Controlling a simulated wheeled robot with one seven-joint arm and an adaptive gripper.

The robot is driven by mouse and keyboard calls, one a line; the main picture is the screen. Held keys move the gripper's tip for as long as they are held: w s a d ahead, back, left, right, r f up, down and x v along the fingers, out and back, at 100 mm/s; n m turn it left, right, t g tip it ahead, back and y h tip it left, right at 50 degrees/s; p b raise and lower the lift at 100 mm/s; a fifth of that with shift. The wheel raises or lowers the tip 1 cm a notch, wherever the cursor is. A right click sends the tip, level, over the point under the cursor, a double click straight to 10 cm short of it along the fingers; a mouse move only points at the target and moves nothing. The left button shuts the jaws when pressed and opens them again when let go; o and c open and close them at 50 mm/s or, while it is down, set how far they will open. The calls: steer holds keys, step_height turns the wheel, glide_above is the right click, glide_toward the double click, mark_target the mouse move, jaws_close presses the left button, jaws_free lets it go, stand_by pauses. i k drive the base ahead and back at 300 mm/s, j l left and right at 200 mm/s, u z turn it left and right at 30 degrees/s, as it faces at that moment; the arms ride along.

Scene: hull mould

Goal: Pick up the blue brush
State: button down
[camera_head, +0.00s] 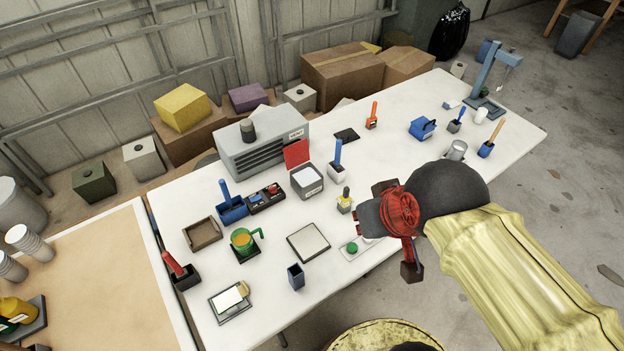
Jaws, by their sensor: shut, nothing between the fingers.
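Several blue-handled tools stand on the white table, and I cannot tell for sure which is the blue brush. One blue handle (338,153) stands upright in a pale holder (337,173) behind the middle of the table. Another blue handle (225,190) rises from a blue box (232,211) at the left. A third, smaller blue handle (461,114) leans in a dark holder (454,127) at the right. My gripper (362,222) is over the front middle of the table, apart from all three. It is shut and empty, its fingertips partly hidden by the red wrist.
A yellow-topped tool (345,199) stands just left of my gripper. A green button box (352,249) is below it, partly covered.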

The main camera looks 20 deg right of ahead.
mark_target(337, 165)
steer(key=u, duration=1.3)
steer(key=z, duration=1.65)
steer(key=i+l+u, duration=0.45)
steer(key=i+u, duration=0.15)
steer(key=i, duration=0.05)
